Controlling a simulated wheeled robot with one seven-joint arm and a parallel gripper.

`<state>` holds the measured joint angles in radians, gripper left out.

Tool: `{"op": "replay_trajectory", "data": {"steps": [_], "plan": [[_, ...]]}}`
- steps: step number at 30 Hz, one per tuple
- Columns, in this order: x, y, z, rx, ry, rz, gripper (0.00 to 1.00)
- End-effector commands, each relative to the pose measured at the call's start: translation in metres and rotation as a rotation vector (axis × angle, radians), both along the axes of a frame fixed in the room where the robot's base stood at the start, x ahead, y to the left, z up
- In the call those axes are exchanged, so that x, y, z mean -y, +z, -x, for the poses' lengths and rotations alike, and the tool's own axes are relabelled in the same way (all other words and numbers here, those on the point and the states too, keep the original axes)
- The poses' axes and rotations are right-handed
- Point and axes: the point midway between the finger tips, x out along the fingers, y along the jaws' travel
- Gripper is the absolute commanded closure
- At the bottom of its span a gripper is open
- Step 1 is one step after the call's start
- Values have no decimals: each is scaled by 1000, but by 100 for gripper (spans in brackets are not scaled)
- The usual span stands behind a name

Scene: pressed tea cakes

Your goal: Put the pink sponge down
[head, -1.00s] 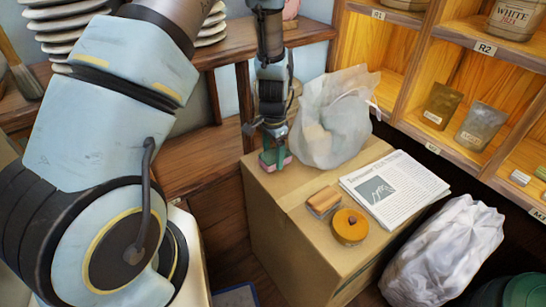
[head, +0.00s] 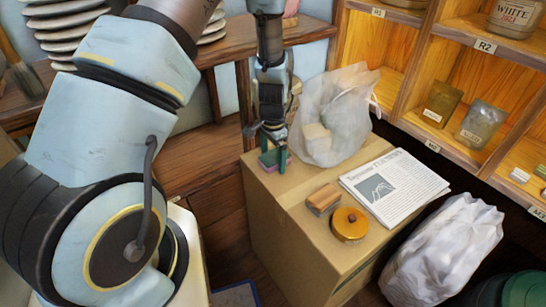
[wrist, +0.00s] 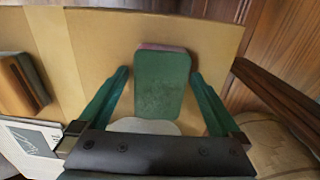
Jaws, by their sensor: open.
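The pink sponge (head: 272,160) lies flat on the cardboard box (head: 285,230), near its far left corner, with its green scouring side up. In the wrist view the sponge (wrist: 161,85) shows mostly green, with a thin pink edge at its far end. My gripper (head: 273,152) is low over the sponge, pointing down. In the wrist view my gripper (wrist: 162,78) is open, one green finger on each side of the sponge, with gaps of bare cardboard between. The near end of the sponge is partly covered by a pale rounded shape.
A translucent bag (head: 345,115) stands close to the right of my gripper. A tan-and-brown block (head: 323,199), a round orange tin (head: 350,226) and a newspaper (head: 420,180) lie on the box. A white bag (head: 445,250) and wooden shelves (head: 455,75) are at the right.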

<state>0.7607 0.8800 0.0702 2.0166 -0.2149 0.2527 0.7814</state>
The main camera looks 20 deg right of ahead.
Motion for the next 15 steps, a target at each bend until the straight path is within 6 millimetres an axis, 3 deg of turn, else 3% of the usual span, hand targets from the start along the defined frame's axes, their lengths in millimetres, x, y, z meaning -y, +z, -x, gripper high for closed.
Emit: {"op": "replay_trajectory", "data": {"steps": [7, 15], "plan": [[1, 19, -1, 3, -1, 2, 0], [1, 74, -1, 4, 0, 4, 0]]}}
